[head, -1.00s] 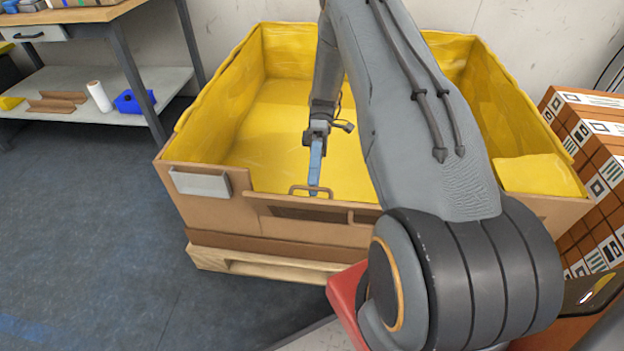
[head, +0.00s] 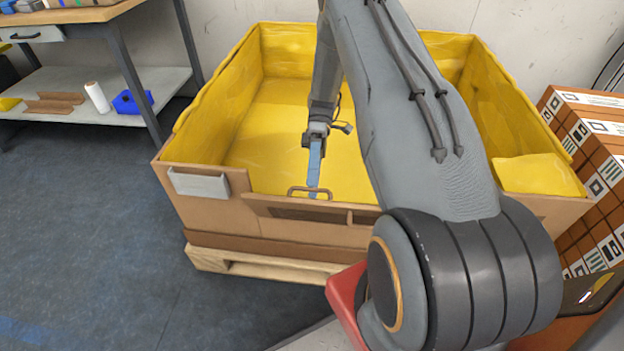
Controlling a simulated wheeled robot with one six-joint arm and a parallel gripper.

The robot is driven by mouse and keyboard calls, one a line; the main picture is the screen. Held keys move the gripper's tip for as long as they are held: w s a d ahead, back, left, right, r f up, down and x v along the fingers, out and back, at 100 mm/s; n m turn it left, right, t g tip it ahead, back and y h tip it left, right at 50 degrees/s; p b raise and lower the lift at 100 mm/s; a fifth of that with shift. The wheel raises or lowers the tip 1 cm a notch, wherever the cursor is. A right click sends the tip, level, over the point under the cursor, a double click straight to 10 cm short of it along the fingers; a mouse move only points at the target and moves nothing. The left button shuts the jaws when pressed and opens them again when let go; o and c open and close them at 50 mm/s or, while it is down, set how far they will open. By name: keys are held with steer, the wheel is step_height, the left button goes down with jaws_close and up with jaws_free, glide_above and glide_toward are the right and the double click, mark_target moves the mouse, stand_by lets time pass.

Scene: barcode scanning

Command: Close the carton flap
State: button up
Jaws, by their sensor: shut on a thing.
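The large brown carton (head: 205,210) with a yellow lining (head: 270,110) stands in the middle of the head view. Its front flap (head: 275,208) has a handle (head: 296,191) on its top edge and a dark slot below it. The flap stands roughly upright, a little lower than the front panels beside it. My gripper (head: 313,190) reaches down inside the carton from behind the flap, its blue fingers at the handle. It is shut on the handle. My arm hides the right part of the flap and of the carton's front.
The carton rests on a wooden pallet (head: 255,263). Orange-brown boxes with printed labels (head: 597,150) are stacked at the right. A workbench (head: 85,14) with a lower shelf (head: 70,88) stands at the left. The floor (head: 80,230) at the left front is clear.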

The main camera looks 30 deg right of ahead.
steer(key=shift+f, duration=0.15)
steer(key=shift+d, duration=0.15)
steer(key=shift+c, duration=1.4)
steer(key=shift+w+f, duration=0.1)
steer(key=shift+c, duration=1.4)
steer(key=w+d+f+b, duration=0.4)
steer(key=w+b, duration=0.2)
steer(key=b, duration=0.2)
steer(key=shift+f, duration=0.2)
steer(key=shift+w, duration=0.1)
steer(key=b+v, duration=0.1)
steer(key=v, duration=0.6)
steer(key=shift+b, duration=0.3)
